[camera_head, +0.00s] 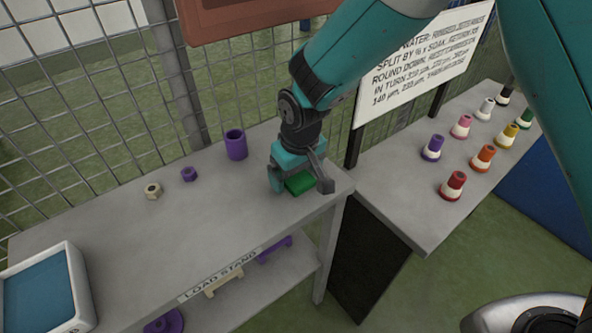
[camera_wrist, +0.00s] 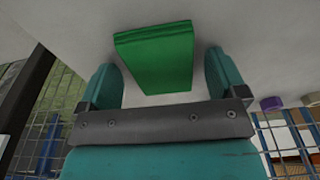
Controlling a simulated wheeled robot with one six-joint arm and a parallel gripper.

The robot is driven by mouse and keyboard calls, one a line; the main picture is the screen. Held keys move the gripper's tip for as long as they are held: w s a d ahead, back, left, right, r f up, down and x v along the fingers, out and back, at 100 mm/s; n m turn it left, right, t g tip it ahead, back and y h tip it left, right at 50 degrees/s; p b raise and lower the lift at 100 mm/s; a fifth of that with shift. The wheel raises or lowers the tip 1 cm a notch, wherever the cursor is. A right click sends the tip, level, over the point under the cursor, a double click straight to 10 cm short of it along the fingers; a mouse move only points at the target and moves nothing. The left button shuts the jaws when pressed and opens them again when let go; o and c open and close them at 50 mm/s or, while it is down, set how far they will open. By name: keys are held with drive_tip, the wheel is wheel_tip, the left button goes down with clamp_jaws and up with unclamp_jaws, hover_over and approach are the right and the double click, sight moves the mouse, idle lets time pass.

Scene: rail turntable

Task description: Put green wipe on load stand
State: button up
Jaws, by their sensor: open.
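The green wipe (camera_head: 299,184) is a small flat green block at the right end of the grey load stand (camera_head: 215,231), whose front edge carries the label LOAD STAND. My gripper (camera_head: 301,187) is over the wipe, with its fingers apart on either side of it. In the wrist view the wipe (camera_wrist: 155,57) lies on the grey top, ahead of and between the open fingertips of my gripper (camera_wrist: 160,70). I see a gap between the wipe and each finger. Part of the wipe is hidden by my gripper in the head view.
A purple cup (camera_head: 236,145), a purple nut (camera_head: 189,174) and a beige nut (camera_head: 153,191) stand on the load stand. A white tray (camera_head: 76,290) with blue inside is at its left end. Several coloured bottles stand on the right-hand table (camera_head: 395,190). A wire fence (camera_head: 110,110) runs behind.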

sight(299, 178)
drive_tip(key=r, duration=0.5)
drive_tip(key=s+r, duration=0.1)
drive_tip(key=r, duration=0.2)
drive_tip(key=shift+d, duration=0.3)
drive_tip(key=s+d+r+y, duration=0.1)
drive_tip(key=s+d+r, duration=0.3)
drive_tip(key=s, duration=0.2)
drive_tip(key=s+d+r+y, duration=0.1)
drive_tip(key=s+d+r, duration=0.3)
drive_tip(key=s, duration=0.3)
drive_tip(key=s+d+r+g+y, duration=0.1)
drive_tip(key=s+d+r, duration=0.3)
drive_tip(key=s, duration=0.3)
drive_tip(key=shift+s+r, duration=0.25)
drive_tip(key=shift+r, duration=0.15)
drive_tip(key=shift+d, duration=0.1)
